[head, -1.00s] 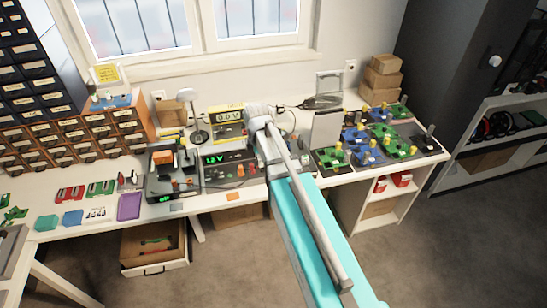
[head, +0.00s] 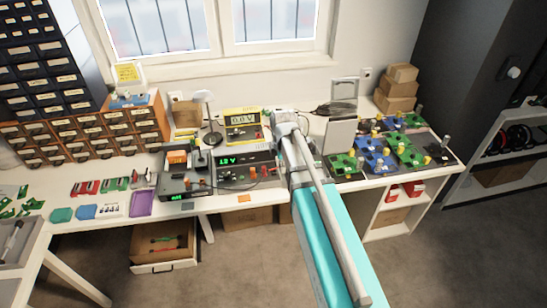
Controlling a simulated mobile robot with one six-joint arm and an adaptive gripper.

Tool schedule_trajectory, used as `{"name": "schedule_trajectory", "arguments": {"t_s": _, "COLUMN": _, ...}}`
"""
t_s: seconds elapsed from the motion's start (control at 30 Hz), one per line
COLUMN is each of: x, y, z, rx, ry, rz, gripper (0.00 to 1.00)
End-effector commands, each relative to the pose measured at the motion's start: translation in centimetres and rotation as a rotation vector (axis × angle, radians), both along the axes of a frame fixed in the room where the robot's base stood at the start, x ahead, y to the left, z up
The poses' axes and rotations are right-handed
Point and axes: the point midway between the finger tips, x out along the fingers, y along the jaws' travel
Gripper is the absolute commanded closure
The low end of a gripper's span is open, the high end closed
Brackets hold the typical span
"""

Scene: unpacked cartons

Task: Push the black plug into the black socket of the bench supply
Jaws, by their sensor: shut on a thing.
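The bench supply (head: 245,172) is a dark box with a green "1.2 V" readout, on the white bench left of my arm. A red-orange plug or socket (head: 253,172) shows on its front. The black socket, toward the supply's right side, is too small to tell apart. My gripper (head: 275,149) is at the supply's right end, mostly hidden by my wrist and arm. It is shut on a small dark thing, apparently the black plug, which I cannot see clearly. Whether the plug touches the socket cannot be told.
A yellow meter (head: 243,124) stands behind the supply, and a lamp (head: 212,138) behind its left side. A dark device with an orange part (head: 177,157) stands to the left. Green and blue boards (head: 410,154) fill the right. An open drawer (head: 163,268) sits below.

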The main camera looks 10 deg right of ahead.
Motion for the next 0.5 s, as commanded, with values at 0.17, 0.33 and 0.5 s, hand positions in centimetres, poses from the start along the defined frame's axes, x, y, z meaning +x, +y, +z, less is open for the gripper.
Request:
{"name": "schedule_trajectory", "arguments": {"t_s": 0.17, "x": 2.2, "y": 0.0, "z": -1.7, "rx": 0.0, "ry": 0.0, "rz": 0.0, "gripper": 1.0}}
{"name": "schedule_trajectory", "arguments": {"t_s": 0.33, "x": 5.3, "y": -0.1, "z": -4.0, "rx": 0.0, "ry": 0.0, "rz": -0.001, "gripper": 1.0}}
{"name": "schedule_trajectory", "arguments": {"t_s": 0.5, "x": 9.1, "y": -0.2, "z": -6.6, "rx": 0.0, "ry": 0.0, "rz": -0.001, "gripper": 1.0}}
